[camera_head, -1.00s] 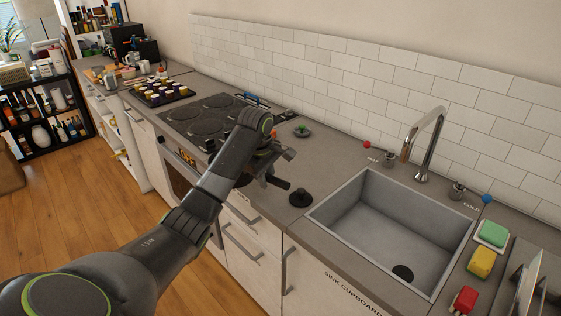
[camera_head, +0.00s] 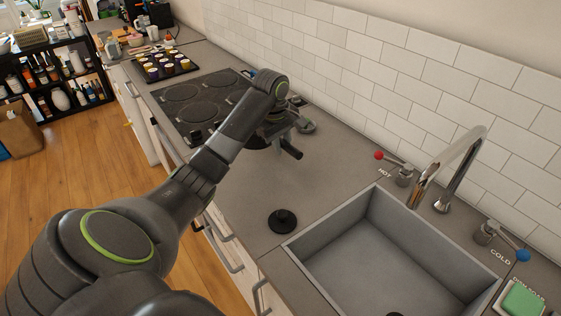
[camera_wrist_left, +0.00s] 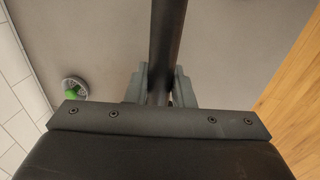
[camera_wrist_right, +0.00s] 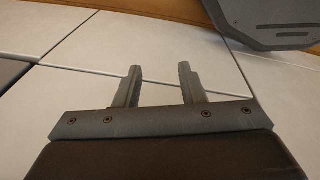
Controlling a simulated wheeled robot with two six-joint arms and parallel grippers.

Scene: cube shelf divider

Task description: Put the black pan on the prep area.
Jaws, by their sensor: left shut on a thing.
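My left gripper (camera_head: 283,122) is shut on the dark handle (camera_wrist_left: 167,35) of the black pan. The handle runs between both fingers and out of the top of the left wrist view. In the head view, the handle's end (camera_head: 291,150) sticks out past the gripper, and my arm hides most of the pan. They are over the grey counter (camera_head: 240,190) between stove and sink. I see no marking naming the prep area, and cannot tell whether the pan touches the counter. My right gripper (camera_wrist_right: 158,85) is open and empty, with pale panels behind it.
The stove (camera_head: 200,105) is left of the gripper, the sink (camera_head: 375,250) at the right. A small dish with a green thing (camera_head: 306,127) stands near the wall, close to the gripper. A black knobbed disc (camera_head: 282,221) lies beside the sink. The counter's middle is clear.

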